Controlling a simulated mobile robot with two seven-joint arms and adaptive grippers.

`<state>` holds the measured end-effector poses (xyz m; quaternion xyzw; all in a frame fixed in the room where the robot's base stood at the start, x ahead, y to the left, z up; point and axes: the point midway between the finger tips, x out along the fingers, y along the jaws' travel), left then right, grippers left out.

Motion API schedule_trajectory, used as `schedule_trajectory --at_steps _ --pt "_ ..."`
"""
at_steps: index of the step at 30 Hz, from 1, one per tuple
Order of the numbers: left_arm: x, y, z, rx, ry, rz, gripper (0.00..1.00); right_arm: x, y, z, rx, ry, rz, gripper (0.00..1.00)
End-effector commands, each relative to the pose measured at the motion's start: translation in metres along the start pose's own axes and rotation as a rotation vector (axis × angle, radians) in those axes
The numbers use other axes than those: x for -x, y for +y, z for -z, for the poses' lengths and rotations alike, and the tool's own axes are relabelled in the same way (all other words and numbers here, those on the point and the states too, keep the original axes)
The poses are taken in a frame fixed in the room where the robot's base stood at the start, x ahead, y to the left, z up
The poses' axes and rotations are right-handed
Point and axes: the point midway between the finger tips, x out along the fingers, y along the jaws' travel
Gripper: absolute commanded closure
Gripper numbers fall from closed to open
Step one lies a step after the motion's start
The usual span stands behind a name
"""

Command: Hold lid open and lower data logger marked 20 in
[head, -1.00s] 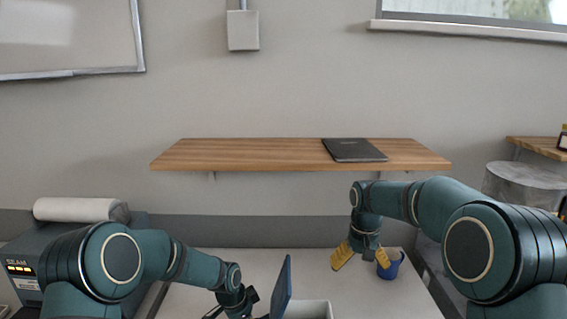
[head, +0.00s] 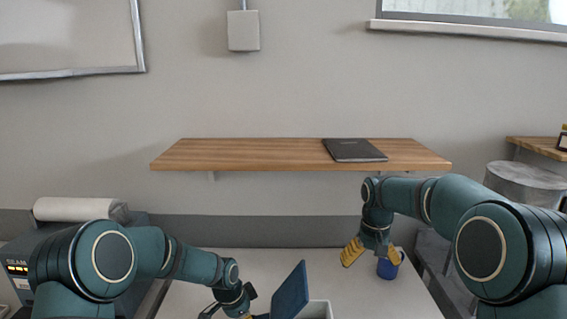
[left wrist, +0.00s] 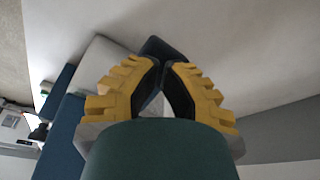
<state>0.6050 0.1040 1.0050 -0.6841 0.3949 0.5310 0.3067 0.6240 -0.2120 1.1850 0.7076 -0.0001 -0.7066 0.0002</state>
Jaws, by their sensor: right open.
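A blue lid (head: 290,291) stands raised and tilted at the left side of a pale open box (head: 318,309), which the bottom edge cuts off. My left gripper (head: 243,313) is low beside the lid's left side; whether it touches the lid is unclear. In the left wrist view its yellow fingers (left wrist: 160,66) converge at their far ends, and the grip between them is hidden. My right gripper (head: 370,254) is open, pointing down above the table, just left of a blue cup (head: 389,267) and partly overlapping it. I cannot make out a data logger or a 20 mark.
A wooden shelf (head: 250,155) with a dark notebook (head: 354,150) spans the wall above the table (head: 350,298). A sealing machine (head: 20,268) with a white roll (head: 80,209) stands at the left. The table around the cup is mostly clear.

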Motion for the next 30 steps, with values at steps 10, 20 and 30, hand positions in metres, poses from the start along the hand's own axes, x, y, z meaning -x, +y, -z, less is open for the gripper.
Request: schedule_trajectory --at_steps 10,20,30 --pt "0.004 -0.001 -0.002 0.000 -0.002 -0.001 1.00 0.000 0.000 0.000 0.000 0.000 0.000 0.05" --pt "0.016 -0.002 0.001 0.000 -0.001 0.000 1.00 0.000 0.000 0.000 0.000 0.000 0.000 0.05" --pt "0.021 -0.002 0.002 0.000 -0.001 0.000 1.00 0.000 0.000 0.000 0.000 0.000 0.000 0.05"
